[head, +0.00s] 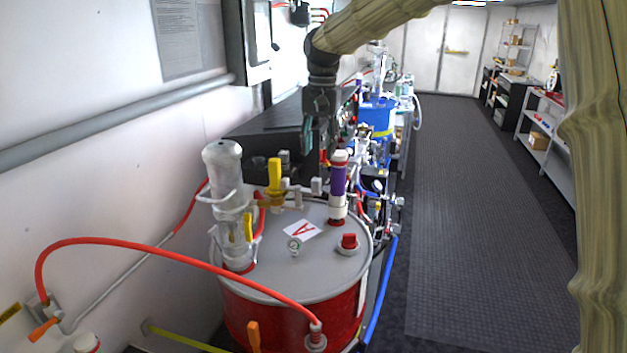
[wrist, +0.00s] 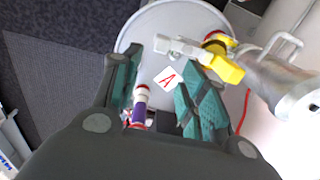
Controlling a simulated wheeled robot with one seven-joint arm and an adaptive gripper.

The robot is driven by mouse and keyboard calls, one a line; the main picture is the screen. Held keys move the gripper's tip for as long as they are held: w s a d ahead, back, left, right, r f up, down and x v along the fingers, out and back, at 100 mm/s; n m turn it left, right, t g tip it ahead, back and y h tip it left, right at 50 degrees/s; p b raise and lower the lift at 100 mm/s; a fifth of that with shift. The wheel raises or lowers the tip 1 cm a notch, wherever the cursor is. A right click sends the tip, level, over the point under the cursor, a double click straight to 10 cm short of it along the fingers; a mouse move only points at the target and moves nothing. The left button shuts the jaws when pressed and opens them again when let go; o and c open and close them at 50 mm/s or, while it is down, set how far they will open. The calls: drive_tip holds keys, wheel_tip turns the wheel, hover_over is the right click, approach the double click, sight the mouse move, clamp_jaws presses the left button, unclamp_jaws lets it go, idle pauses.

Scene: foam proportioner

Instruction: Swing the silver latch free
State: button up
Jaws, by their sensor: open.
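The red drum (head: 295,318) with a grey lid stands in the foreground of the head view; its lid (wrist: 152,28) also shows in the wrist view. A silver pump cylinder (head: 222,170) with a curved silver handle (wrist: 284,46) rises from it. A silver bar fitting (wrist: 176,47) sits beside a yellow lever (head: 274,175). I cannot tell for sure which silver part is the latch. My gripper (head: 318,140) is open and empty above the far side of the drum. In the wrist view, its green-padded fingers (wrist: 162,72) are spread over the lid, apart from the fitting.
A purple tube (head: 338,190) and red cap (head: 348,242) stand up from the lid. A red hose (head: 160,246) arches at the left, and a blue hose (head: 380,290) runs on the right. Pipework crowds behind. The aisle floor (head: 475,200) is clear.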

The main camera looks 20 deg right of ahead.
sight(316, 179)
drive_tip(key=f+p, duration=0.1)
drive_tip(key=f, duration=0.2)
drive_tip(key=f+p, duration=0.2)
drive_tip(key=f, duration=0.1)
drive_tip(key=s+a+f+p, duration=0.1)
drive_tip(key=f, duration=0.2)
drive_tip(key=shift+f+p, duration=0.2)
drive_tip(key=shift+p, duration=0.15)
clamp_jaws()
